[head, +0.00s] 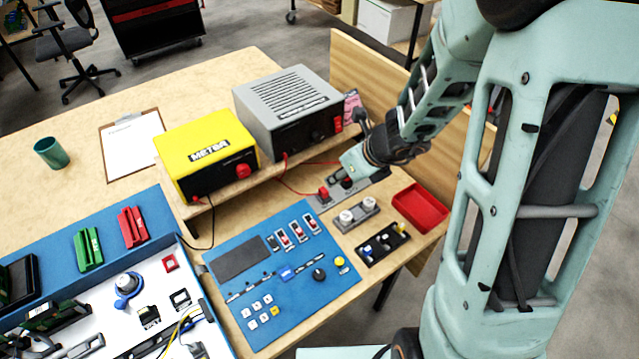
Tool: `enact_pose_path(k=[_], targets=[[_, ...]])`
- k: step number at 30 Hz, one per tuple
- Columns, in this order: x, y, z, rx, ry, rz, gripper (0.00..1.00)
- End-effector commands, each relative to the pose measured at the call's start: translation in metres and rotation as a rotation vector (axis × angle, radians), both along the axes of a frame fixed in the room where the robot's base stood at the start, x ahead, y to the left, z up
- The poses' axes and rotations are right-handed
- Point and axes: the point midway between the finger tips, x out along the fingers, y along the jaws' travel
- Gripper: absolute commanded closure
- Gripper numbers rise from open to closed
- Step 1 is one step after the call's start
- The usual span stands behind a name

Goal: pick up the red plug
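The red plug (323,194) appears as a small red piece on a grey plate (319,205) in front of the grey power supply (287,108). A thin red cable runs from the power supply towards it. A black piece, perhaps a second plug, is just right of it by my gripper. My gripper (335,177) reaches in from the right and is low over the plate, just above and right of the red plug. Its fingers are small and partly hidden, so I cannot tell whether they are open or touch anything.
A yellow meter box (204,154) stands left of the power supply on a wooden shelf. A blue control panel (235,310), a black tray of small parts (374,259) and a red bin (421,209) are in front. A wooden board (366,72) rises behind.

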Motion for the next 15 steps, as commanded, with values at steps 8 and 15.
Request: enact_pose_path(k=[8,15], targets=[[-0.001,0.002,-0.032,0.000,0.043,-0.051,0.67],[0.014,0.012,-0.059,0.000,0.041,-0.048,0.67]])
